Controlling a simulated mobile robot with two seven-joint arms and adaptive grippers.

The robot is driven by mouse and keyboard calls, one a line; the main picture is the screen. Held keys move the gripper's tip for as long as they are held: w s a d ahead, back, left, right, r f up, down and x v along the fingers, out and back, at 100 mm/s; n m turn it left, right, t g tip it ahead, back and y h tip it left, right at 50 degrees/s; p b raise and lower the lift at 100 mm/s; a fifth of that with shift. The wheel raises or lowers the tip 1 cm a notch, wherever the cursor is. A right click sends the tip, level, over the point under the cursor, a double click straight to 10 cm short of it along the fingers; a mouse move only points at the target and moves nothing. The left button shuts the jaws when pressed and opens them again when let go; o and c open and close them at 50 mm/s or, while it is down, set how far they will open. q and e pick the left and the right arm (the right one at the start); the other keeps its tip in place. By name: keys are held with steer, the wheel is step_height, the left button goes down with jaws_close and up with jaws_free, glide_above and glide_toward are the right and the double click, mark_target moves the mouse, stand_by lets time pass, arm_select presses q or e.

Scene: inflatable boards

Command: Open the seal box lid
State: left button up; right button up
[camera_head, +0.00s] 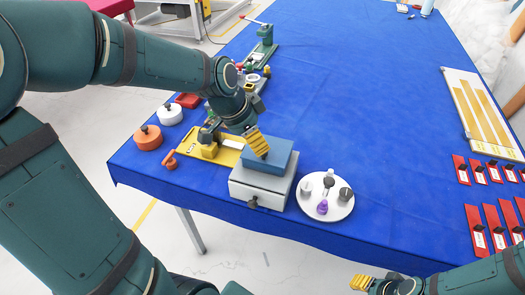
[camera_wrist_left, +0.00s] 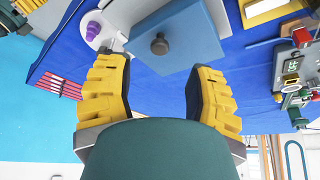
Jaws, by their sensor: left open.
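The seal box is a grey-white box (camera_head: 258,189) with a blue lid (camera_head: 279,153) on top, at the front edge of the blue-covered table. A dark knob (camera_head: 252,203) sits on its front face. In the left wrist view the blue lid (camera_wrist_left: 185,28) carries a round grey-brown knob (camera_wrist_left: 159,45). My left gripper (camera_head: 260,152) is over the lid. In the left wrist view it (camera_wrist_left: 163,78) is open, with one yellow finger on each side of the knob's line and nothing between them. My right gripper (camera_head: 361,283) is at the bottom edge; its opening cannot be made out.
A white round plate (camera_head: 337,208) with small knobs and a purple piece (camera_head: 322,207) stands right of the box. A yellow tray (camera_head: 226,153) and an orange reel (camera_head: 148,138) lie to the left. Red strips (camera_head: 475,228) lie at the right. The table's middle is clear.

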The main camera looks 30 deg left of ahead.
arm_select(q)
steer(key=shift+b+x, duration=0.3)
steer(key=shift+x, duration=2.45)
steer(key=shift+o, duration=0.3)
steer(key=shift+d, duration=0.1)
jaws_close()
